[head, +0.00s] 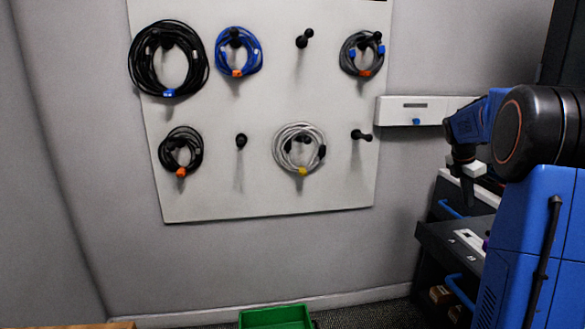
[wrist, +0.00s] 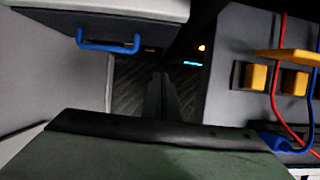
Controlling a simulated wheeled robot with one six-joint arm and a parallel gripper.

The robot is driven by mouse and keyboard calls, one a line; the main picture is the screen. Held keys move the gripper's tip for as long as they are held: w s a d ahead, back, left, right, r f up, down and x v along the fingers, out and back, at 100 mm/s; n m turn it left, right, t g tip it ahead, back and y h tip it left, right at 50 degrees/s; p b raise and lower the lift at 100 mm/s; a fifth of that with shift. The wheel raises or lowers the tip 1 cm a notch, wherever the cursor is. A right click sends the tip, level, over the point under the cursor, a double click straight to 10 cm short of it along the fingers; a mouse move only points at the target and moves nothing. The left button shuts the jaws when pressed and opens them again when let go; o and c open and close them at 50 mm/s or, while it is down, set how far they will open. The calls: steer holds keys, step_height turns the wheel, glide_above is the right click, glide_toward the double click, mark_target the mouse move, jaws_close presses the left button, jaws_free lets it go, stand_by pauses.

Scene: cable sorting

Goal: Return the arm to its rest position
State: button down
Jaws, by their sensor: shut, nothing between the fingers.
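My arm (head: 475,118), blue and black, is folded at the right of the head view, beside the pegboard and above a dark workbench. In the wrist view my gripper (wrist: 160,78) shows as two narrow dark fingers close together, shut and empty. In the head view the fingertips are too small and dark to make out.
A white pegboard (head: 255,190) holds several coiled cables; some pegs are bare. A white wall drawer (head: 398,105) is near my arm. A green bin (head: 275,318) is on the floor. A dark workbench (head: 455,240) stands right. The wrist view shows a blue handle (wrist: 108,46) and a green surface (wrist: 150,155).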

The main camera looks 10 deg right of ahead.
steer(key=s+a+r+m+t+y, duration=0.15)
steer(key=s+a+m, duration=0.5)
steer(key=a, duration=0.75)
steer(key=s+a+r+m+t, duration=0.2)
steer(key=s+a+m, duration=0.2)
steer(key=s+a, duration=0.75)
steer(key=s+a+f+m+y, duration=0.1)
steer(key=s+a+f+m, duration=0.3)
steer(key=s+a, duration=0.3)
steer(key=s+a+f+m+t+y, duration=0.1)
steer(key=s+a+f+m, duration=0.2)
steer(key=s, duration=0.7)
steer(key=shift+s+a+f+m+y, duration=0.3)
steer(key=shift+a+f, duration=1)
steer(key=shift+a, duration=0.85)
